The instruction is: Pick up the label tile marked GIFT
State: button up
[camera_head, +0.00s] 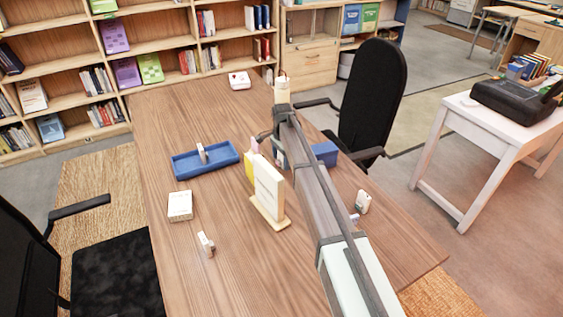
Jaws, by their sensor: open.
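Several small pale tile-like pieces are in view, but no lettering is legible, so I cannot tell which is marked GIFT. One (202,153) stands in the blue tray (184,174). Another (206,244) stands on the near part of the wooden table (172,110). A third (362,202) stands right of my arm, with a smaller piece (355,217) beside it.
A cream upright panel on a wooden base (268,190) stands left of my arm. A white box (180,206) lies near the tray. A blue box (326,153) is partly behind my arm. A cream bottle-like object (281,90) stands farther back. Black chairs (375,95) flank the table.

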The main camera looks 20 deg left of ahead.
jog(key=c, duration=1.1)
jog(key=shift+c, duration=0.2)
